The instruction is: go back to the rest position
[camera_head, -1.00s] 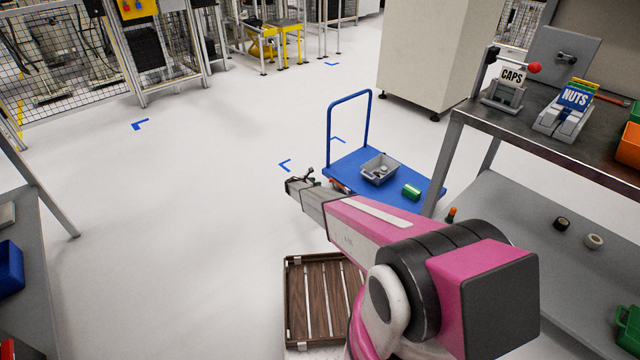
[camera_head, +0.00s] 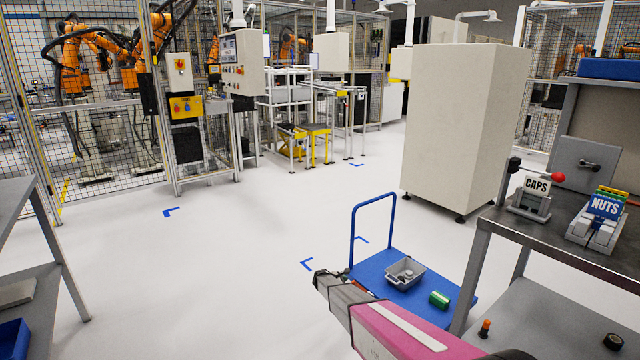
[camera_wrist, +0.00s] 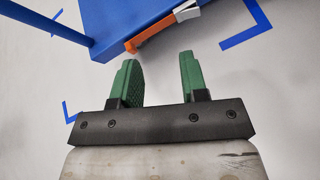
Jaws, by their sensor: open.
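My gripper (camera_wrist: 160,82) shows in the wrist view with its two green fingers apart and nothing between them. Beyond the fingers are the white floor and the edge of the blue cart (camera_wrist: 130,22), with an orange and a grey part at that edge. In the head view my pink and grey arm reaches from the bottom edge toward the blue cart (camera_head: 375,275). The gripper end lies at the cart's left front side in the picture. The fingers are too small to make out there.
A grey bin (camera_head: 405,284) with small parts and a green piece (camera_head: 439,299) are on the cart. The workbench (camera_head: 560,230) at right bears CAPS and NUTS holders. A beige cabinet (camera_head: 460,120) stands behind. A grey shelf (camera_head: 35,250) is at left. The middle floor is clear.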

